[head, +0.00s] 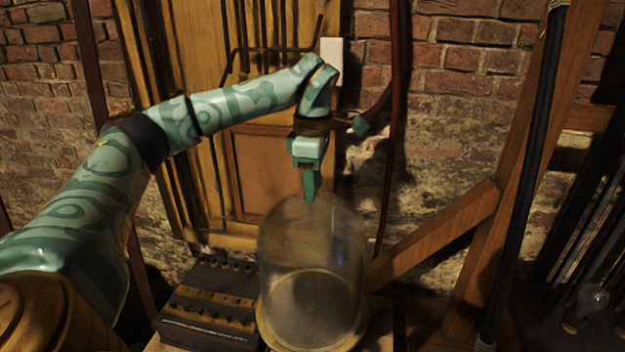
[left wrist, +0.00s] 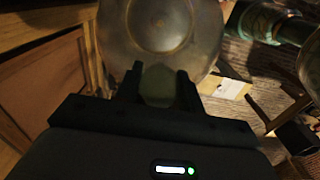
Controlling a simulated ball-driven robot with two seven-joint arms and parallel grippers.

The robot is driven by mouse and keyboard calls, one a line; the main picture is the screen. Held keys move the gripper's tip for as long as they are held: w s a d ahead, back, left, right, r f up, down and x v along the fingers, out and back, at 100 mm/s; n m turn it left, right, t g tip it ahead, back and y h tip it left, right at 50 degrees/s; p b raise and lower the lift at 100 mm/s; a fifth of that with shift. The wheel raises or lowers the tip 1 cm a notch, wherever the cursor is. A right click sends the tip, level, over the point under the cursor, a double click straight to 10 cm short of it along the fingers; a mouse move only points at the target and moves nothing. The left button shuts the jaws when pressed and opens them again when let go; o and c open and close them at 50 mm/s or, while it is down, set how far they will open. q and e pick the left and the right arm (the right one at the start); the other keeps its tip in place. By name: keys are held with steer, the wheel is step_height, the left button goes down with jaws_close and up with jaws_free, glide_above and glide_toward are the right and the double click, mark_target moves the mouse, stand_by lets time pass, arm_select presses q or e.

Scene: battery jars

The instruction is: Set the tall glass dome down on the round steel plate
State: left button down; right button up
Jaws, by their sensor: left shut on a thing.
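The tall glass dome (head: 312,245) hangs upright below my left gripper (head: 310,190) in the head view. The gripper is shut on the knob at the dome's top. In the left wrist view the fingers (left wrist: 160,85) hold the pale knob, and the clear dome (left wrist: 205,45) spreads out beyond them. A round disc shape shows through the glass in both views; I cannot tell whether it is the steel plate or the dome's own rim. Whether the dome's lower rim touches anything is not clear. My right gripper is not in view.
A dark box with several knobs (head: 212,300) stands close to the left of the dome. A slanting wooden beam (head: 440,230) rises to its right. A wooden cabinet (head: 265,170) and a brick wall (head: 460,60) are behind.

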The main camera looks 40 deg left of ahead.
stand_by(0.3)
arm_select(q)
steer(key=c, duration=0.8)
jaws_free()
steer(key=shift+d, duration=0.1)
steer(key=shift+s+f, duration=0.1)
steer(key=shift+f, duration=0.2)
step_height(320, 180, up, 17)
steer(key=p, duration=0.2)
steer(key=shift+f+p, duration=0.15)
steer(key=shift+p, duration=0.25)
steer(key=shift+f, duration=0.1)
